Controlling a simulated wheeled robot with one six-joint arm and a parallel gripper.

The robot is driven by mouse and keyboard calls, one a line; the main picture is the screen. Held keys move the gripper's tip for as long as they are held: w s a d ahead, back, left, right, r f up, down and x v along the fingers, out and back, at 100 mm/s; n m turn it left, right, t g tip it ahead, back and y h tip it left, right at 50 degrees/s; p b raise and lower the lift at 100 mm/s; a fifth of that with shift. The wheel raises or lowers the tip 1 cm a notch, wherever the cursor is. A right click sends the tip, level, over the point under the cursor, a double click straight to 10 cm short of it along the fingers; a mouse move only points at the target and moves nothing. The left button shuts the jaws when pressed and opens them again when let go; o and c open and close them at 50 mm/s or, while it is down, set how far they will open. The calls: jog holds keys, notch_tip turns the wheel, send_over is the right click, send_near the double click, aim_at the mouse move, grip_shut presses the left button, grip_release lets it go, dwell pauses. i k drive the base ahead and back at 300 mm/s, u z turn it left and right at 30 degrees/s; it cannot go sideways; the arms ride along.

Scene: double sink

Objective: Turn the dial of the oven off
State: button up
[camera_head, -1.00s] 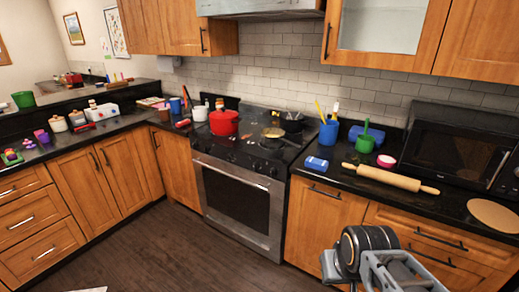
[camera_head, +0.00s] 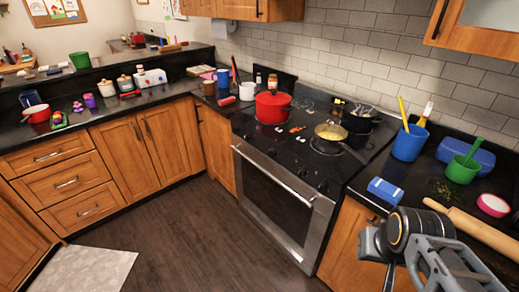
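The oven (camera_head: 275,195) stands in the middle, with a silver door and a black cooktop. Its dark dials (camera_head: 302,172) sit along the front edge above the door handle. They are small here, and I cannot tell which way any of them is turned. My gripper (camera_head: 378,250) is at the lower right, in front of the right counter and apart from the dials. Its fingertips are not clear, so I cannot tell whether it is open or shut.
A red pot (camera_head: 272,107) and a pan (camera_head: 331,134) with its handle pointing right stand on the cooktop. The wooden floor before the oven is clear.

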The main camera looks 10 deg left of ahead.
aim_at(271, 152)
jog(key=u, duration=0.55)
jog(key=i, duration=0.65)
jog(key=u, duration=1.05)
jog(key=i, duration=0.4)
jog(key=u, duration=0.4)
